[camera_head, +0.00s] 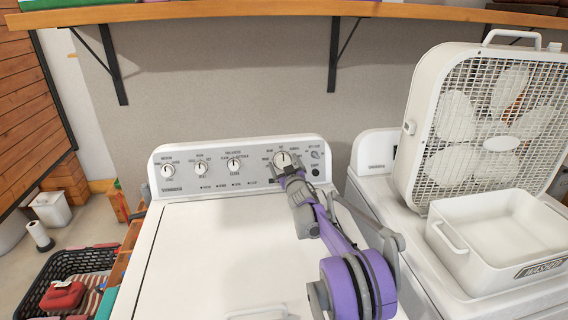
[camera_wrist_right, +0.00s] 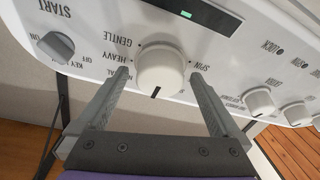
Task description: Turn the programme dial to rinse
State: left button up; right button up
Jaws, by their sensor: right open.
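The white washing machine (camera_head: 235,250) has a control panel along its back edge. The programme dial (camera_head: 282,159) is the large white knob at the panel's right; in the right wrist view (camera_wrist_right: 161,68) its dark pointer line faces the bottom of the picture. Labels around it read GENTLE, HEAVY and SPIN; I cannot make out a rinse label. My right gripper (camera_head: 288,172) is open at the dial; in the right wrist view (camera_wrist_right: 160,76) one finger is on each side of the knob, with narrow gaps showing. My left gripper is out of view.
Smaller knobs (camera_head: 200,168) sit left of the dial, and a grey START switch (camera_wrist_right: 56,47) is beside it. A second machine on the right carries a box fan (camera_head: 482,120) and a white basin (camera_head: 500,235). A wooden shelf (camera_head: 280,10) runs above.

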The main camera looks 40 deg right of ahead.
jog(key=c, duration=1.4)
